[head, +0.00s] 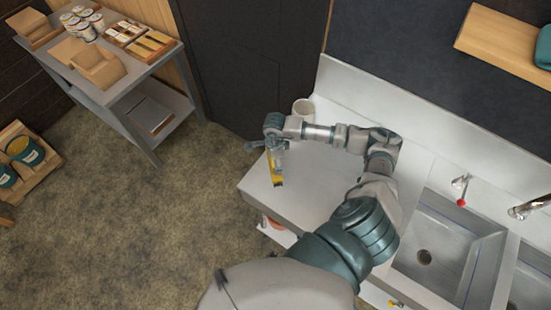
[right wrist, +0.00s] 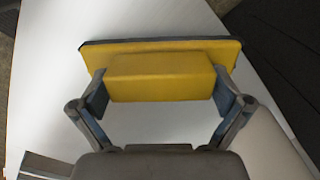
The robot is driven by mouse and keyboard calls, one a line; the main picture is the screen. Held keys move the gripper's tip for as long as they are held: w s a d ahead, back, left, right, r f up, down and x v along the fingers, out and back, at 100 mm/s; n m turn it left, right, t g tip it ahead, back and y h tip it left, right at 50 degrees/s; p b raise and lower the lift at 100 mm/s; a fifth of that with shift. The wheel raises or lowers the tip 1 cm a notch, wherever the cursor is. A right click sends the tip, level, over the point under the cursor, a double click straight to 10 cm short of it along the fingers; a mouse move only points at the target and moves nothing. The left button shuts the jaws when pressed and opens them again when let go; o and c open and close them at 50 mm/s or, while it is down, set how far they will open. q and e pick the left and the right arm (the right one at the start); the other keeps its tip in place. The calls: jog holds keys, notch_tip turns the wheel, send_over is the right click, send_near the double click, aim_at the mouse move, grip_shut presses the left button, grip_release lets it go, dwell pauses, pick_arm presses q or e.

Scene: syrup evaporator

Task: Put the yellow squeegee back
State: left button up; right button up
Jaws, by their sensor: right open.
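The yellow squeegee (head: 276,170) is at the left end of the pale counter (head: 302,187). In the right wrist view the squeegee (right wrist: 162,78) shows a yellow block and a wider yellow plate with a dark edge. My right gripper (head: 278,160) is above the counter end and reaches down to the squeegee. In the right wrist view the right gripper (right wrist: 163,97) is open, with one finger on each side of the yellow block. I cannot tell whether the fingers touch it. My left gripper is not in view.
A white cup (head: 303,107) stands at the back of the counter, near my arm. A sink (head: 440,250) is at the right. A wooden shelf (head: 505,47) hangs on the dark wall. A grey cart (head: 134,77) holds cans and boxes.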

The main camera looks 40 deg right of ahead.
notch_tip(320, 180, up, 11)
jog(key=shift+f+b, duration=0.1)
jog(key=shift+b, duration=0.85)
jog(key=shift+r, duration=0.65)
